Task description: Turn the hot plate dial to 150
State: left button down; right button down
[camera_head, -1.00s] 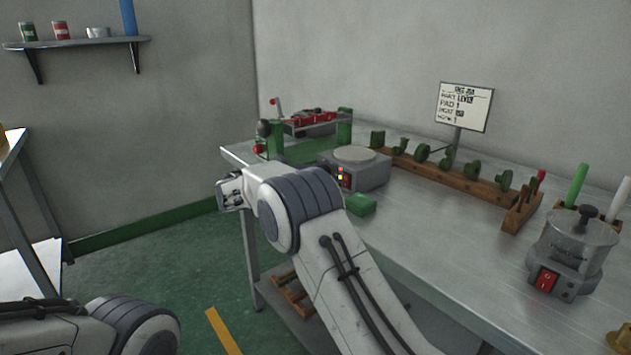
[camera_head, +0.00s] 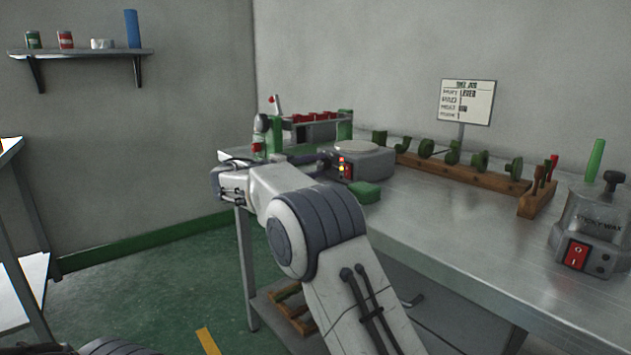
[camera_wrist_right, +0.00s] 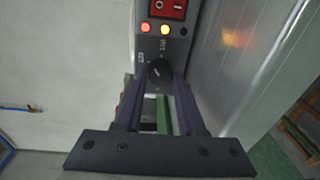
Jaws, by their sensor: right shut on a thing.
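The hot plate (camera_head: 366,163) is a grey box with a round pale top, near the back left of the bench. In the right wrist view its front panel (camera_wrist_right: 148,45) shows a red rocker switch (camera_wrist_right: 167,8), lit indicator lamps and a dark round dial (camera_wrist_right: 159,72). My right gripper (camera_wrist_right: 160,82) is shut on the dial, one dark finger on each side. The dial has a light pointer mark, but I cannot read its setting. In the head view my right wrist hides the dial. My left gripper is out of view.
A wooden rack (camera_head: 462,173) of green shapes runs along the back. A wax pot (camera_head: 598,222) stands at right. The bench middle is clear.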

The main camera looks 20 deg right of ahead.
jog(key=m+b, duration=0.4)
jog(key=shift+f+b, duration=0.3)
jog(key=shift+f, duration=0.05)
jog(key=shift+r+m+b, duration=0.2)
jog(key=shift+m+b, duration=1)
jog(key=shift+m, duration=0.1)
jog(key=shift+r, duration=0.1)
jog(key=c, duration=0.8)
grip_release()
jog(key=shift+t, duration=0.3)
jog(key=p+v, duration=0.2)
jog(key=v, duration=0.8)
jog(key=shift+a, duration=0.25)
jog(key=shift+s+f, duration=0.1)
jog(key=shift+f, duration=0.1)
